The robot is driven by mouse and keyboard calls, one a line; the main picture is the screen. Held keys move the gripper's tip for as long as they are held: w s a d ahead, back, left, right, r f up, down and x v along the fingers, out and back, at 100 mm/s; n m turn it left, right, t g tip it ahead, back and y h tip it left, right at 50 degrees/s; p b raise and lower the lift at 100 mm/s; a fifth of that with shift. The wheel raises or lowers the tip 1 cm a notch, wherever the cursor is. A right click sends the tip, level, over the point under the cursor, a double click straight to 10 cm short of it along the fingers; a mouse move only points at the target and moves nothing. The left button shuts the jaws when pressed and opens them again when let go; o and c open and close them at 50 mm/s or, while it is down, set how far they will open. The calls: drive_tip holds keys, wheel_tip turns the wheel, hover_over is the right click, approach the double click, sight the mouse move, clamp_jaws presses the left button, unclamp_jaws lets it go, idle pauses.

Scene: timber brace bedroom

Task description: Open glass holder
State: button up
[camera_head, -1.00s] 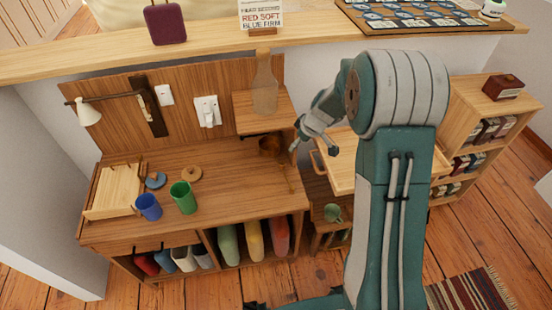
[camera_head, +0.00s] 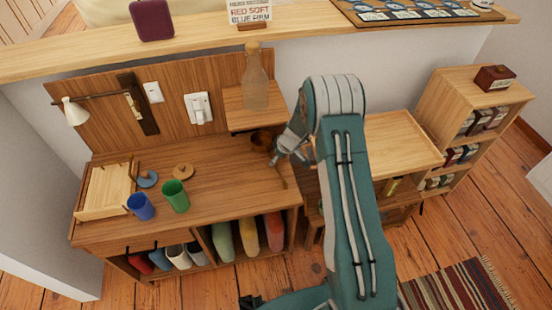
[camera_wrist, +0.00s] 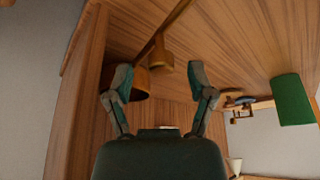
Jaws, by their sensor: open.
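A brown, cup-shaped wooden holder (camera_head: 261,139) sits at the right end of the desk (camera_head: 225,165), below a small wall shelf (camera_head: 240,115). I cannot tell for sure that it is the glass holder. In the wrist view the brown cup (camera_wrist: 138,84) shows partly behind my left finger, and a wooden knob on a thin bar (camera_wrist: 160,54) lies just beyond my fingertips. My gripper (camera_wrist: 159,76) is open with nothing between its fingers. In the head view my gripper (camera_head: 276,158) is close beside the brown cup.
A blue cup (camera_head: 140,206) and a green cup (camera_head: 175,196) stand on the desk's left half, near a light wooden box (camera_head: 103,190). A lamp (camera_head: 74,112) is on the back panel. A light-topped cabinet (camera_head: 405,148) stands right of my arm.

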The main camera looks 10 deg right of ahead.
drive_tip(key=shift+w+a+f, duration=0.1)
drive_tip(key=shift+a+f, duration=0.05)
drive_tip(key=shift+f, duration=0.3)
clamp_jaws()
drive_tip(key=shift+a, duration=0.1)
